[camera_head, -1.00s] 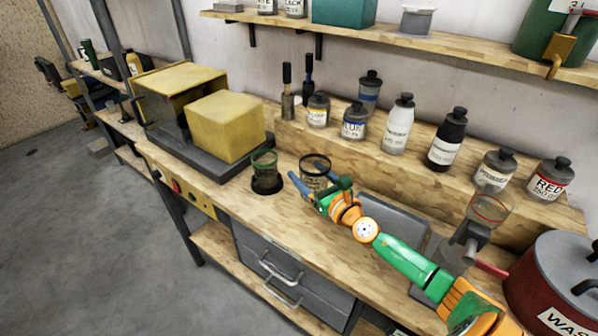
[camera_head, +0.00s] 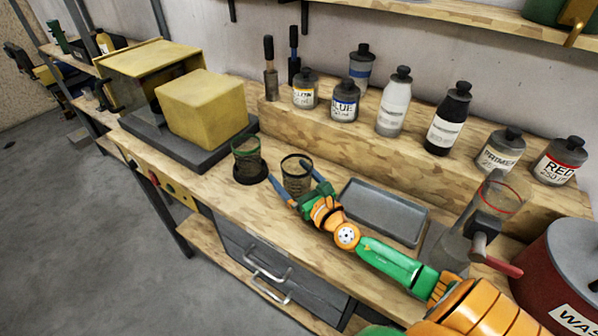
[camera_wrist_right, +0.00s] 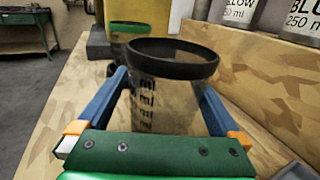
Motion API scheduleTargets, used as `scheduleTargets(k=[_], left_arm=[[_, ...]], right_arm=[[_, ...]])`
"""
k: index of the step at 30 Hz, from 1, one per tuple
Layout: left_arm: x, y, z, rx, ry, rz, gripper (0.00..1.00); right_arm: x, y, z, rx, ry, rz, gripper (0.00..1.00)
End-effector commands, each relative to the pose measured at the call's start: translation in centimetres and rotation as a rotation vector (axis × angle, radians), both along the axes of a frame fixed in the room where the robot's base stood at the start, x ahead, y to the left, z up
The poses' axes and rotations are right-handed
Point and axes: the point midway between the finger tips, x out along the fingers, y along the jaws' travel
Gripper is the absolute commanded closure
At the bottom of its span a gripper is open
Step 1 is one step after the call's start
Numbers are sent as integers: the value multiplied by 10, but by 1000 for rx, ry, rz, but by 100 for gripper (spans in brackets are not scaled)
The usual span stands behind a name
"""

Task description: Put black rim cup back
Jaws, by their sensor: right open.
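The black rim cup (camera_head: 296,180) is a clear cup with a dark rim and markings, upright on the wooden bench. In the right wrist view, the cup (camera_wrist_right: 165,95) stands between the two blue fingers of my right gripper (camera_wrist_right: 163,88). That gripper is open, with a finger on each side of the cup; I cannot tell whether either touches it. In the head view my right gripper (camera_head: 289,180) reaches the cup from the lower right. A green rim cup (camera_head: 247,157) stands on a round black base (camera_head: 250,175) to the left. My left gripper is not in view.
A yellow block (camera_head: 203,108) on a dark plate is left of the cups. Paint bottles (camera_head: 394,105) stand on a raised wooden step behind. A grey tray (camera_head: 385,212), a clear red-rimmed container (camera_head: 497,197) and a red pot (camera_head: 560,270) are to the right.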

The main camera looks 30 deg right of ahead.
Motion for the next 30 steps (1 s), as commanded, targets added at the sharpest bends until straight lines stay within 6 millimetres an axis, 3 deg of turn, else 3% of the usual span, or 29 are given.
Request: scheduleTargets(k=[18,23,30], left_arm=[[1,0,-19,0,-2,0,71],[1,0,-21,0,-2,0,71],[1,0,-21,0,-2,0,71]], right_arm=[[-102,0,-4,0,5,2,0],[-114,0,-1,0,2,1,0],[-116,0,0,1,0,2,0]])
